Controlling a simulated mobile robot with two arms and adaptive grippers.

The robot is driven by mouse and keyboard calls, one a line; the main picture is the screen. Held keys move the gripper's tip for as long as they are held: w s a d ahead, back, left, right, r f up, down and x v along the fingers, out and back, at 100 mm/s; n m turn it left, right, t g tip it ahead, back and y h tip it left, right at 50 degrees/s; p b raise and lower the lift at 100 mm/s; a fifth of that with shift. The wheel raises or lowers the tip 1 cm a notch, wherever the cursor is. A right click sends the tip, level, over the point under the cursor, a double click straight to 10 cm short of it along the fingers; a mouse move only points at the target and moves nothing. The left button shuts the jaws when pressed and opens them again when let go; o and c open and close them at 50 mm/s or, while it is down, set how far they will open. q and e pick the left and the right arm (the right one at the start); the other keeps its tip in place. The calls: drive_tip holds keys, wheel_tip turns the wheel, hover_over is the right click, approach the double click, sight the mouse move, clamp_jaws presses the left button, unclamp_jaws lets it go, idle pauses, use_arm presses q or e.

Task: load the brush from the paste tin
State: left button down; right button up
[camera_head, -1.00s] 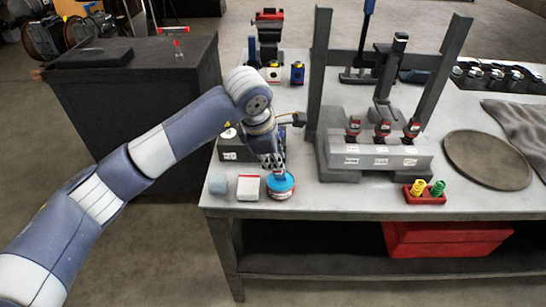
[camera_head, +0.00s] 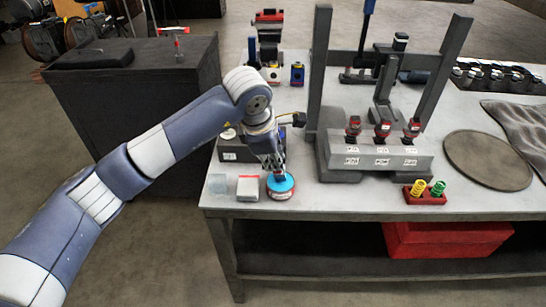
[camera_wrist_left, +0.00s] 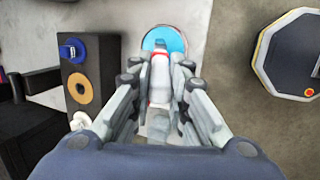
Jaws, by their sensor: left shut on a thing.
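The paste tin (camera_head: 280,191), a short round tin with blue paste on top, stands near the front left corner of the bench. In the left wrist view the blue paste (camera_wrist_left: 176,37) shows just beyond the fingers. My left gripper (camera_head: 275,163) is above the tin, pointing down. It is shut on the brush (camera_wrist_left: 160,78), which shows pale with a red band between the fingers. The brush's lower end overlaps the blue paste in both views. I cannot tell how deep it goes. My right gripper is not in view.
The grey injector stand (camera_head: 375,160) and a red holder (camera_head: 425,196) with yellow and green pieces are to the right.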

use_arm(q)
wheel_tip(320, 180, up, 2)
drive_tip(key=shift+w+p, duration=0.1)
drive_tip(key=shift+p, duration=0.3)
drive_tip(key=shift+r+p, duration=0.85)
drive_tip(key=shift+r, duration=1.6)
drive_tip(key=shift+a, duration=0.1)
